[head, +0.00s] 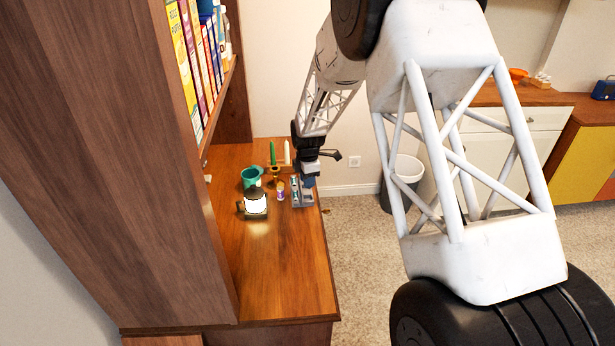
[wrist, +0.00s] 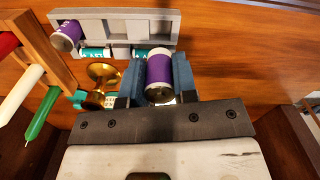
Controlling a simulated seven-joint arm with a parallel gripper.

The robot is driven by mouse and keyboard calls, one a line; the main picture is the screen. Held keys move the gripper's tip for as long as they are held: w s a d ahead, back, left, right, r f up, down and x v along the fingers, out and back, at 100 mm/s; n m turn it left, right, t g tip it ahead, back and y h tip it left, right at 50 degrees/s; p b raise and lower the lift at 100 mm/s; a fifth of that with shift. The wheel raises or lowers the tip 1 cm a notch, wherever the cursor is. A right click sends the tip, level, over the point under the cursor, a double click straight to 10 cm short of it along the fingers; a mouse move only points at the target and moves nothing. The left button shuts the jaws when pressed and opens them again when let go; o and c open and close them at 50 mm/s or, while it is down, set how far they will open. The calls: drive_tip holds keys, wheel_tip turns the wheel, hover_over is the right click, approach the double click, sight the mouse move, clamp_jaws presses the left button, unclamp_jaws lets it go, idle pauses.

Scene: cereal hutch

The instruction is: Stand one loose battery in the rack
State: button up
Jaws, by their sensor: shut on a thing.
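My gripper (wrist: 158,80) has blue fingers shut on a purple battery (wrist: 160,70) with a pale end, held close to the near side of the grey rack. The rack (wrist: 120,18) is a grey frame with compartments. Teal-labelled batteries (wrist: 95,53) show in its openings, partly hidden. Another purple battery (wrist: 65,36) is at the rack's left end; I cannot tell whether it touches the rack. In the head view my gripper (head: 308,181) is over the rack (head: 302,197) near the desk's right edge, and the held battery is hidden. The other purple battery (head: 281,191) stands left of the rack.
A wooden holder (wrist: 45,40) with red, white and green candles is further left. The desk front (head: 275,275) is clear.

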sight(308, 192)
drive_tip(key=shift+f, duration=2.25)
drive_tip(key=shift+f, duration=0.75)
idle(0.4)
idle(2.3)
drive_tip(key=o, duration=1.3)
drive_tip(key=shift+r, duration=0.25)
drive_tip(key=shift+r, duration=2.25)
